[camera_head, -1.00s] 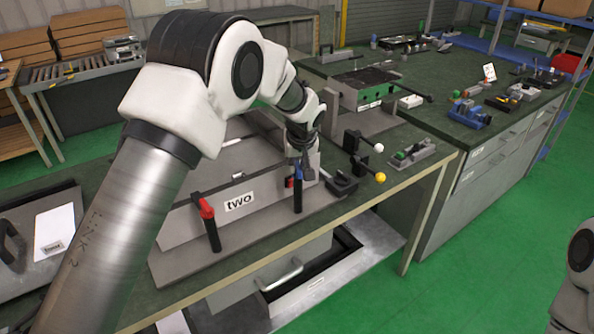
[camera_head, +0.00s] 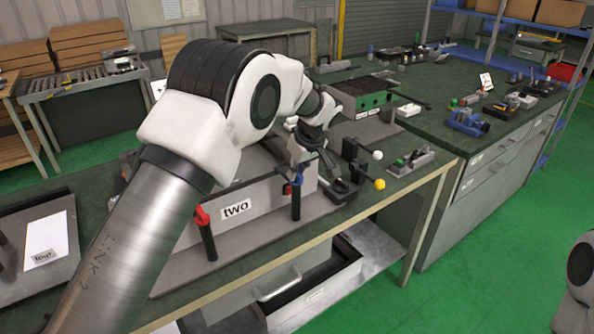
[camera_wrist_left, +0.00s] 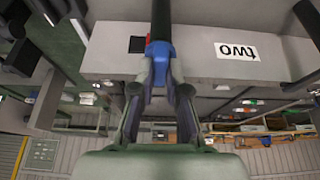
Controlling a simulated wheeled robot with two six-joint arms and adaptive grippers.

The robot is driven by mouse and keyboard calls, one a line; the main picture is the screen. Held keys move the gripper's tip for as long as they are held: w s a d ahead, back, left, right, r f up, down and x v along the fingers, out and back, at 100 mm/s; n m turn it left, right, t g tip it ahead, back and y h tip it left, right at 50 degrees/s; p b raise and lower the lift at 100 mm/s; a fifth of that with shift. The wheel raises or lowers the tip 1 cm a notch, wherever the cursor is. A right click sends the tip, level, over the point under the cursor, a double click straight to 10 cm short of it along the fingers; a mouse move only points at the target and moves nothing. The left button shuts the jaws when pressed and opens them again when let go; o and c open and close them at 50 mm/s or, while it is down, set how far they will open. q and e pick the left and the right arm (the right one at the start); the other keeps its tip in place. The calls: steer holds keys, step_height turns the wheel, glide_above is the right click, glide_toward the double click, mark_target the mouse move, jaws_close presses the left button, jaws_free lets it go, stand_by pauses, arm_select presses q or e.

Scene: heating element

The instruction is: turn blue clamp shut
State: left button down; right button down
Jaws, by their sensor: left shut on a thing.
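The blue clamp (camera_head: 299,180) is on the front of the grey box labelled "two", at its right end, above a black upright post (camera_head: 296,206). In the left wrist view the clamp's blue part (camera_wrist_left: 158,49) sits between my fingertips, with a red part and the dark post beside it. My left gripper (camera_wrist_left: 160,75) is shut on the blue clamp; in the head view the gripper (camera_head: 301,166) reaches down to it from behind and partly covers it. My right gripper is out of view.
A red clamp (camera_head: 202,217) with a black post is at the box's left end. Levers with a white ball (camera_head: 377,155) and a yellow ball (camera_head: 380,184) stand right of the box. An open drawer (camera_head: 290,285) is below the table.

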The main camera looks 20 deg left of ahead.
arm_select(q)
steer(key=c, duration=1.2)
jaws_free()
steer(key=shift+o, duration=0.2)
steer(key=v, duration=1.2)
steer(key=shift+w, duration=0.1)
